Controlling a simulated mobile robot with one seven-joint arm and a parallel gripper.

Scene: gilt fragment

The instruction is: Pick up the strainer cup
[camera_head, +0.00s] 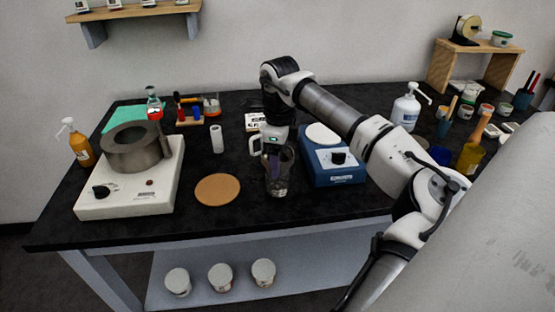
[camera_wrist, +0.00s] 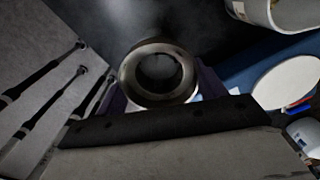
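A see-through grey cup (camera_head: 279,184), which looks like the strainer cup, stands upright near the middle of the black table. In the wrist view its round metal rim and dark opening (camera_wrist: 158,72) show from above. My gripper (camera_head: 275,165) points down at the cup, and a purple finger shows against it in the head view. In the wrist view purple finger parts lie on both sides of the rim. The fingers are apart with the cup between them; whether they press on it is hidden.
A blue scale (camera_head: 335,173) stands close to the right of the cup. A round cork mat (camera_head: 218,189) lies to the left, and a white cylinder (camera_head: 217,139) stands behind it. A white hotplate (camera_head: 130,190) with a grey ring (camera_head: 130,155) is farther left. The table's front edge is clear.

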